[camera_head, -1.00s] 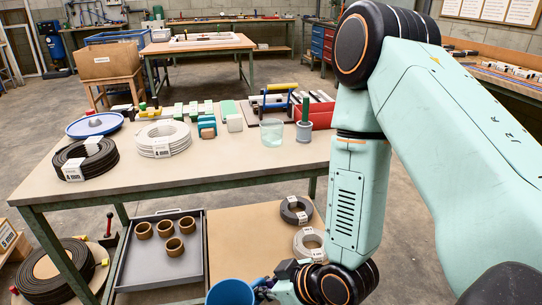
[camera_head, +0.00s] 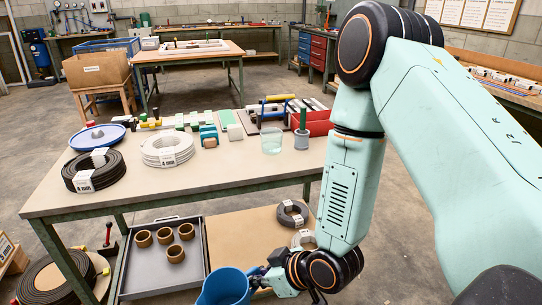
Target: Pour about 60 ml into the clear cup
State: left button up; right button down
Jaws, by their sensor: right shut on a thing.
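The clear cup (camera_head: 271,140) stands upright near the right part of the workbench, next to a grey pot with a green handle. It looks pale and see-through; I cannot tell whether anything is in it. My right gripper (camera_head: 257,281) is low in the picture, in front of the bench and below its top. It is shut on a blue jug (camera_head: 224,288), holding it by its right side. The jug's round mouth shows and it looks slightly tilted; its lower part is cut off by the picture edge, and its contents cannot be made out. My left gripper is not in view.
The bench (camera_head: 120,200) also carries black coil (camera_head: 95,170), white coil (camera_head: 166,150), a blue dish (camera_head: 97,137), coloured blocks and a red tray (camera_head: 318,122). The grey pot (camera_head: 301,140) is close right of the cup. The lower shelf holds a grey tray (camera_head: 140,270) with brown rings.

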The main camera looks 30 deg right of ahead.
jog(key=w+d+r+m+h+p, duration=0.3)
jog(key=w+d+r+m+h, duration=0.1)
jog(key=w, duration=0.6)
jog(key=w+d+r+m+h+p, duration=0.4)
jog(key=w+r+m, duration=0.4)
jog(key=w, duration=0.3)
jog(key=shift+d+r+g+h, duration=0.15)
jog(key=shift+d+g+h, duration=0.15)
jog(key=shift+d+h, duration=0.7)
